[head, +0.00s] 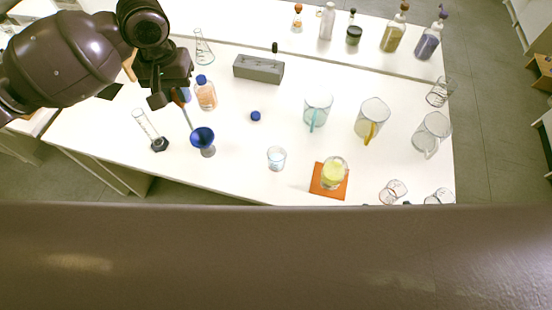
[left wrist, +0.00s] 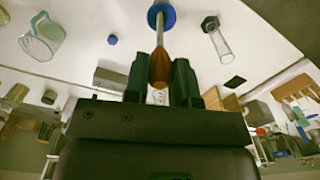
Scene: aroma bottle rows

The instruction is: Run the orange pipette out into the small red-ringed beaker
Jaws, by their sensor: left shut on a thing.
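My left gripper (head: 168,92) is shut on the orange pipette (head: 182,98) above the left part of the table. In the left wrist view the pipette's orange bulb (left wrist: 161,66) sits between the two dark fingers (left wrist: 160,80), its pale stem pointing away toward a blue funnel (left wrist: 161,15). In the head view the stem slants down beside the blue funnel (head: 202,137); I cannot tell whether its tip touches it. My right gripper is not in view.
Between them stand a clear beaker (head: 276,158) and a yellow-filled beaker (head: 333,173) on an orange mat (head: 326,192). Handled jugs (head: 372,118) stand to the right. A grey box (head: 258,69) and an orange bottle (head: 205,94) are farther back. A measuring cylinder (head: 150,130) is at left.

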